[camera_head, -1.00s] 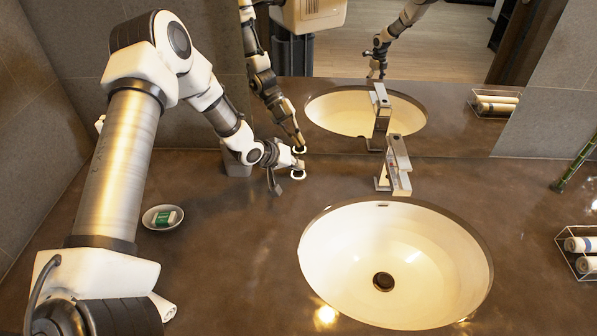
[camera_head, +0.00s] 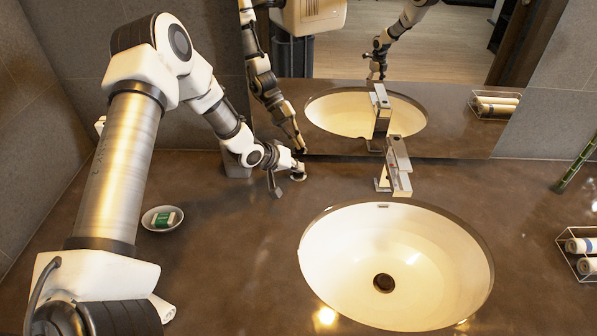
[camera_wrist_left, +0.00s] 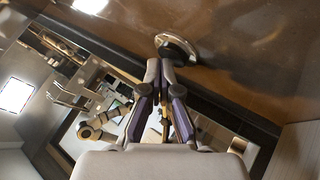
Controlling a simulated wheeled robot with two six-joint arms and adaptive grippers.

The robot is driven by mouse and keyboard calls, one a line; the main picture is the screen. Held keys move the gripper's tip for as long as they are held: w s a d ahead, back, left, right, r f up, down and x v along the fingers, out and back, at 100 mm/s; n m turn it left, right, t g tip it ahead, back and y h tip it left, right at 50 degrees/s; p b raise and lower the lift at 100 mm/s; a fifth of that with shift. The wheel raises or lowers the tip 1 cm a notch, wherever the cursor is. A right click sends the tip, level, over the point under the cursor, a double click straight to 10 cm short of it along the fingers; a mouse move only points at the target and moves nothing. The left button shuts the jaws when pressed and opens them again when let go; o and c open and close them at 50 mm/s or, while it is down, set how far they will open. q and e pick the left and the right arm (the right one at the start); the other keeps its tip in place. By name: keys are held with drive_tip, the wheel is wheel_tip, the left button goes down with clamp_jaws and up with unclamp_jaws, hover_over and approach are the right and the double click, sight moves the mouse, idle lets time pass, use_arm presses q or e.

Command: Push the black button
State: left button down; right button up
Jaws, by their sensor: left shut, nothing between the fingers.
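A small round fixture with a pale, shiny rim (camera_head: 298,178) sits on the brown counter behind and left of the basin. It also shows in the left wrist view as a silvery ring (camera_wrist_left: 178,47). In the left wrist view the closed fingertips (camera_wrist_left: 162,58) overlap the ring's near edge. I cannot tell whether they touch it. My right gripper is not in view.
The metal faucet (camera_head: 397,168) stands right of the gripper, behind the white basin (camera_head: 340,250). The mirror (camera_head: 455,135) rises close behind. A soap dish (camera_head: 150,222) lies left, and rolled towels (camera_head: 582,245) sit far right. The counter between dish and basin is clear.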

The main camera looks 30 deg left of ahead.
sight(296, 174)
use_arm(q)
drive_tip(key=shift+r+p, duration=0.3)
drive_tip(key=shift+r, duration=0.4)
drive_tip(key=shift+r, duration=0.1)
wheel_tip(296, 174, up, 6)
drive_tip(key=p, duration=0.4)
drive_tip(key=shift+p, duration=0.4)
